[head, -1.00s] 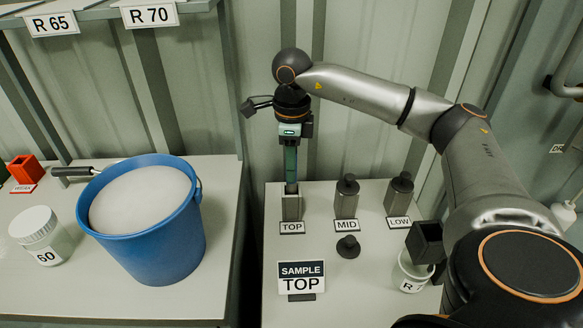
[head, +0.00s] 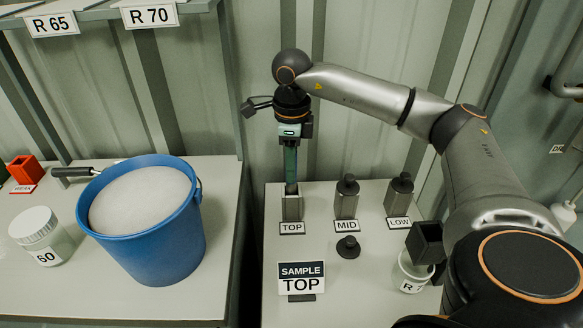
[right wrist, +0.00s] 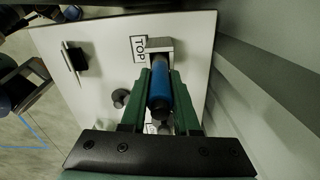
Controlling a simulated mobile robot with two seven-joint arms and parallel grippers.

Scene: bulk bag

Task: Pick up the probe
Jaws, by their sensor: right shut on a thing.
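My right gripper (head: 290,180) points straight down over the grey square container behind the TOP label (head: 292,207). Its green fingers are shut on the probe, a blue cylinder (right wrist: 160,88) that stands between them in the right wrist view. In that view the probe's far end meets the top of the grey container (right wrist: 160,45). I cannot tell how deep it sits inside. In the head view the fingers hide most of the probe. My left gripper is not in view.
Grey containers with black caps stand at MID (head: 345,200) and LOW (head: 398,197). A loose black cap (head: 348,247), a SAMPLE TOP sign (head: 301,278) and a white jar (head: 412,272) share this table. A blue bucket of white grains (head: 150,225) stands left, across a gap.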

